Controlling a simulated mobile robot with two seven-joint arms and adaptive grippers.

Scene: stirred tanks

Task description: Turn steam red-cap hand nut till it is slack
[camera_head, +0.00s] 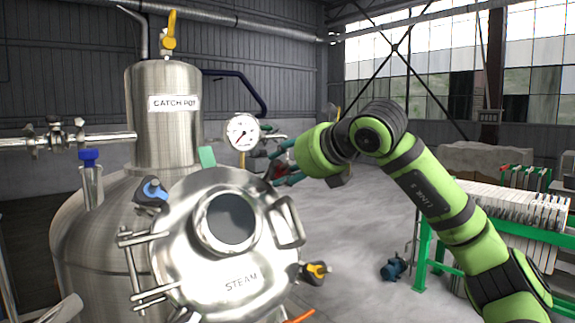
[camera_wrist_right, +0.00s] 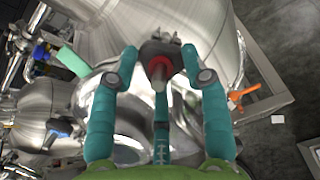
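The steel hatch cover (camera_head: 226,278) marked STEAM faces me, with a round sight glass (camera_head: 232,218) and clamps around its rim. The red-cap hand nut (camera_head: 279,169) is at its upper right edge, partly hidden by my right gripper (camera_head: 268,168). In the right wrist view the nut (camera_wrist_right: 160,68) shows a dark lobed grip and a red ring around a rod. My right gripper (camera_wrist_right: 158,58) has its teal fingers on both sides of the nut, seemingly with small gaps. I cannot tell for certain about contact. My left gripper is out of view.
A blue-cap nut (camera_head: 153,191) and a yellow-cap nut (camera_head: 316,270) sit on the hatch rim. A pressure gauge (camera_head: 243,132) stands just left of my right gripper. The catch pot (camera_head: 165,130) rises behind. A green-framed filter press (camera_head: 515,207) is at right.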

